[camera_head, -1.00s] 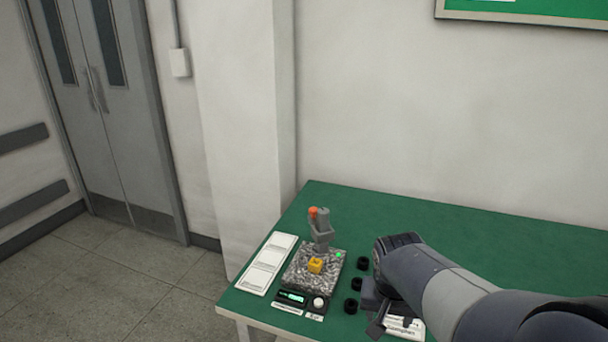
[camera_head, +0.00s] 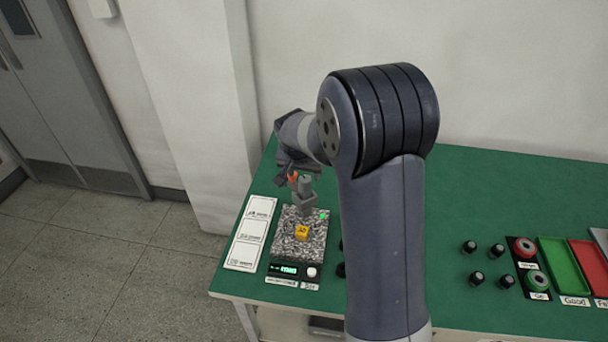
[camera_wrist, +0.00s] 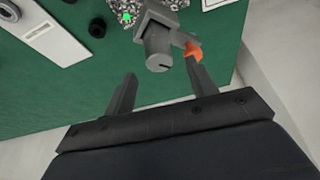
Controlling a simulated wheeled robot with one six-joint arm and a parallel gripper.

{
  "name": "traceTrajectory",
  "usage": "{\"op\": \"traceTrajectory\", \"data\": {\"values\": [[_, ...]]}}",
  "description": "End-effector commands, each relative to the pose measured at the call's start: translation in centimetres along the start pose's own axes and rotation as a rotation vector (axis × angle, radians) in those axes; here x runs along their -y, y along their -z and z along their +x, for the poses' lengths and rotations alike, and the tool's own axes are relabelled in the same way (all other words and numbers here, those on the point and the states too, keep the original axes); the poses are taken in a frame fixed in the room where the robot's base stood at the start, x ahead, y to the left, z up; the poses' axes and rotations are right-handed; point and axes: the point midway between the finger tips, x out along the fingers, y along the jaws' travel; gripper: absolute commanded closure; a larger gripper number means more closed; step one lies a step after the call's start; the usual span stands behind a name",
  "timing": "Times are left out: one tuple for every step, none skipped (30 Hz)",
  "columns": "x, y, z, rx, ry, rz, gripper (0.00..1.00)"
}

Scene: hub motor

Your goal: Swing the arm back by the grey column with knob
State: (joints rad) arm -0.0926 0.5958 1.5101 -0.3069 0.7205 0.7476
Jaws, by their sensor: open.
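The grey column (camera_head: 305,199) stands at the back of a speckled stone base (camera_head: 290,247), with an orange knob (camera_head: 293,177) near its top. In the wrist view, the column's round grey end (camera_wrist: 158,56) lies just ahead of and between my fingertips, and the orange knob (camera_wrist: 193,50) is close to the right fingertip. My gripper (camera_wrist: 161,72) is open with nothing held; contact with the knob cannot be told. In the head view my wrist hangs just above and behind the column, and the fingers are hard to make out. A yellow block (camera_head: 302,232) sits on the base.
A green table (camera_head: 465,205) carries a white card (camera_head: 250,233) left of the base and a lit display (camera_head: 285,269) in front. Black caps (camera_head: 478,279), red and green spools, a green tray (camera_head: 563,275) and a red tray (camera_head: 590,268) lie right. The wall is behind.

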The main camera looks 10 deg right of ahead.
Motion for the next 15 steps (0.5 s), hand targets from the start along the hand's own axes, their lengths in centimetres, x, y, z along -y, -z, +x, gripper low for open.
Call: {"op": "traceTrajectory", "data": {"values": [[-0.1,0.0,0.8,0.003,-0.002,0.0,0.46],[-0.1,0.0,1.3,0.003,-0.002,0.0,0.46],[-0.1,0.0,1.9,0.002,-0.002,0.0,0.46],[-0.1,0.0,2.2,0.003,-0.002,0.0,0.46],[0.0,0.0,2.6,0.002,-0.001,0.0,0.46],[0.0,0.0,3.0,0.001,-0.001,0.0,0.46],[0.0,0.0,3.3,0.002,-0.001,0.0,0.46],[0.0,0.0,3.6,0.002,-0.001,0.0,0.46],[0.0,0.0,3.9,0.001,0.0,0.0,0.46],[0.0,0.0,4.1,0.0,0.0,-0.001,0.46],[0.0,0.0,4.2,0.0,0.0,-0.001,0.46],[0.0,0.0,4.4,0.0,0.0,-0.001,0.46],[0.0,0.0,4.5,0.0,0.0,-0.001,0.46],[0.0,0.0,4.5,0.0,0.0,-0.001,0.46],[0.0,0.0,4.6,0.0,0.0,-0.001,0.46]]}}
